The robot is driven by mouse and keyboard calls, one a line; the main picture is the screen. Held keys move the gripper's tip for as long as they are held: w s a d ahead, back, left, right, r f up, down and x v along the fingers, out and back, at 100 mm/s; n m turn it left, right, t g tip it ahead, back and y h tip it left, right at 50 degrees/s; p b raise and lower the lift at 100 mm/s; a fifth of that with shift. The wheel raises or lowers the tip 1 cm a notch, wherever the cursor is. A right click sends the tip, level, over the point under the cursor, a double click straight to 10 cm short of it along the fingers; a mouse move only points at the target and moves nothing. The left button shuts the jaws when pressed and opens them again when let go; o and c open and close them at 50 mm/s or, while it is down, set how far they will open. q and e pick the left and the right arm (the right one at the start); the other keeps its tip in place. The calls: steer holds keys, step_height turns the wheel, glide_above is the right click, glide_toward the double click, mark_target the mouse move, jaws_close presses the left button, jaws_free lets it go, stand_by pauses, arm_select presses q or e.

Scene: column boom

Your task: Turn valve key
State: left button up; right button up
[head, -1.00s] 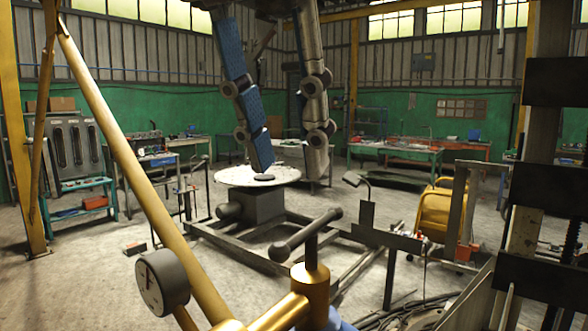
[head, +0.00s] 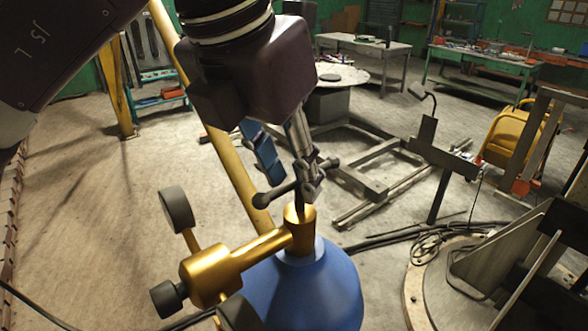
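The valve key (head: 280,194) is a dark grey T-shaped bar with knobbed ends. Its short stem stands upright in the top of a brass valve (head: 300,236). The valve sits on the neck of a blue gas cylinder (head: 305,290). My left gripper (head: 294,184) reaches down from the upper left, just over the key. Its blue-sided finger and its grey finger stand apart with a gap between them. The grey fingertip overlaps the bar near its middle and hides part of it. I cannot tell whether it touches. My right gripper is not in view.
A round dark gauge (head: 177,210) and a dark knob (head: 168,298) stick out left of the valve. A yellow pole (head: 228,163) rises behind. A metal floor frame (head: 375,180) and a round base (head: 440,290) lie to the right. Floor at left is clear.

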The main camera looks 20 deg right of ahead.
arm_select(q)
steer(key=shift+s+d+f, duration=0.1)
steer(key=shift+d+f, duration=0.7)
steer(key=shift+a+f, duration=0.1)
steer(key=shift+a, duration=0.15)
steer(key=c, duration=0.6)
jaws_close()
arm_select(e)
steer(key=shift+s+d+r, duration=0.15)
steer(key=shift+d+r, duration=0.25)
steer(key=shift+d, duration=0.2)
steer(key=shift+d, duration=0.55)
arm_select(q)
steer(key=o, duration=0.6)
jaws_free()
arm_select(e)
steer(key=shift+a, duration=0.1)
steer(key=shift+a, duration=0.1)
